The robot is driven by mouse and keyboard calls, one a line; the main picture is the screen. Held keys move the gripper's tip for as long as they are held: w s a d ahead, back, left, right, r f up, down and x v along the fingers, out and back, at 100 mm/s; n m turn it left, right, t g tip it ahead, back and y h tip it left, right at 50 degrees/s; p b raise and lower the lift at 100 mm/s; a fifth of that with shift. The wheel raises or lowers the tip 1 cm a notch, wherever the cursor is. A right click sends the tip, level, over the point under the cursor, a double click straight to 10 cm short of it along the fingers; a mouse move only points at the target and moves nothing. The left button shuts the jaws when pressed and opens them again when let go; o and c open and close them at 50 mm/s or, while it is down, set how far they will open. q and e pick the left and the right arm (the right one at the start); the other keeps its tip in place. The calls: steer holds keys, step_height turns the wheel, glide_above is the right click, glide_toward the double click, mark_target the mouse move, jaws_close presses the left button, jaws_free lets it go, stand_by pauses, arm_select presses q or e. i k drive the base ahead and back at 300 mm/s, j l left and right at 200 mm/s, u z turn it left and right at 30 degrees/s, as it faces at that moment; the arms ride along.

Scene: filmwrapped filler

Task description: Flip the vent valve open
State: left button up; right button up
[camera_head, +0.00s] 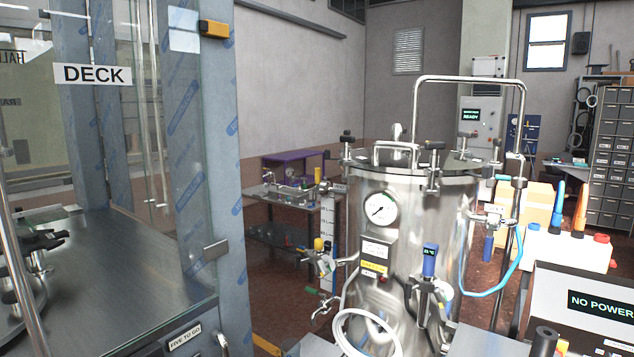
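A steel pressure vessel (420,225) with a clamped lid stands right of the middle. It carries a round gauge (380,209) on its front. Several small valves sit around it: one with a yellow handle (318,244) at the left, one with a green handle (312,291) lower left, and one with a blue handle (488,246) at the right by a blue hose. A blue capped fitting (430,260) stands upright on the front. I cannot tell which of these is the vent valve, or its state. Neither gripper shows in this view.
A glass-sided cabinet labelled DECK (92,74) fills the left, with a steel deck (130,290). A white hose loop (368,335) lies before the vessel. A "NO POWER" box (600,305) stands lower right. A cart (290,200) is behind; brown floor shows between.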

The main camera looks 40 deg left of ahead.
mark_target(317, 169)
steer(key=i+j+z, duration=0.15)
steer(key=j, duration=0.3)
steer(key=i+j+z, duration=0.15)
steer(key=j, duration=0.35)
steer(key=j+z, duration=0.2)
steer(key=j, duration=0.25)
steer(key=i, duration=0.05)
